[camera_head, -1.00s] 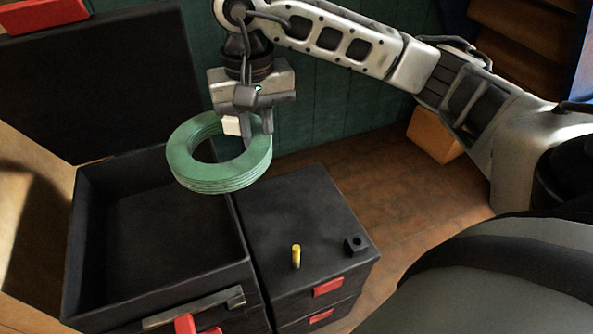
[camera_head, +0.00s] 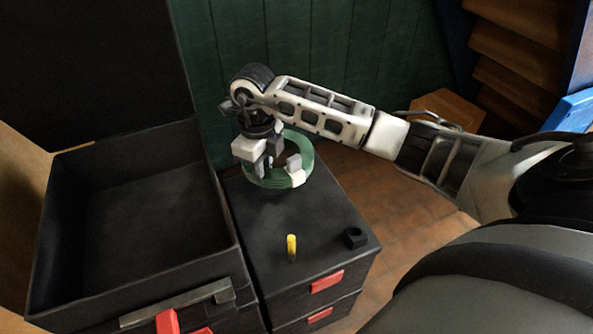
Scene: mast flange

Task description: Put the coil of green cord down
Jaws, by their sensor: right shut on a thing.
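The coil of green cord (camera_head: 304,152) is a thick green ring with a pale patch on its near right side. My right gripper (camera_head: 268,166) is shut on the left part of the coil, pointing down. The coil is low over the back of a black drawer unit's top (camera_head: 265,220). I cannot tell whether it touches that top. The gripper hides part of the ring. My left gripper is not in view.
A yellow peg (camera_head: 292,248) stands upright on the drawer unit, with a small black block (camera_head: 355,238) to its right. An open, empty-looking black case (camera_head: 232,243) stands at the left. The middle of the unit's top is clear. A green wall (camera_head: 350,60) is behind.

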